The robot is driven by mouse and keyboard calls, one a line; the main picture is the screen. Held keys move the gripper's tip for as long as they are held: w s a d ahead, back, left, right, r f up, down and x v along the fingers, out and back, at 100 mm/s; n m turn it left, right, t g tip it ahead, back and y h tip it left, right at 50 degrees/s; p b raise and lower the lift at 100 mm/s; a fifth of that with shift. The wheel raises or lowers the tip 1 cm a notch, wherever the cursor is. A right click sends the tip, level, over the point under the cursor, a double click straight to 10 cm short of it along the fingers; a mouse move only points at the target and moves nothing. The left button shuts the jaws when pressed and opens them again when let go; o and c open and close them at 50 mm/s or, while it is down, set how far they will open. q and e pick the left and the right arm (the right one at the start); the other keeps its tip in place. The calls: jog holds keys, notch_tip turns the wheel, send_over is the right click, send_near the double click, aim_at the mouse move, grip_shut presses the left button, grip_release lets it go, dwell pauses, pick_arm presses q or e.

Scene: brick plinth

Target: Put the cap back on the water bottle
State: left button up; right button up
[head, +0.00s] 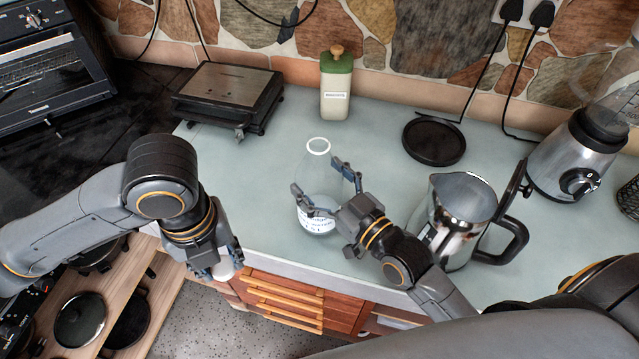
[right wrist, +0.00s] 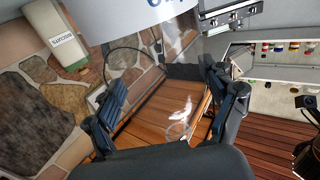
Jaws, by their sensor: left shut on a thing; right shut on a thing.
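The water bottle (head: 318,222) is clear, with an open white-rimmed neck and a white label low on its side. It stands upright on the counter in the head view. My right gripper (head: 319,181) is shut around its body, one finger on each side. In the right wrist view the label (right wrist: 150,12) shows at the top, and the clear body between the fingers (right wrist: 168,95) is hard to make out. My left gripper (head: 226,262) is shut on the small white cap (head: 225,271), left of and nearer than the bottle, by the counter's front edge. The fingers partly hide the cap.
A steel jug (head: 462,205) stands close to the right of my right gripper. A black round base (head: 434,141), a blender (head: 575,155), a green-topped container (head: 336,88) and a flat grill (head: 228,95) stand farther back. The counter left of the bottle is clear.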

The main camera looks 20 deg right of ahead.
aim_at(320, 186)
pick_arm(q)
jog(key=shift+f, duration=0.1)
pick_arm(e)
jog(key=shift+r, duration=0.25)
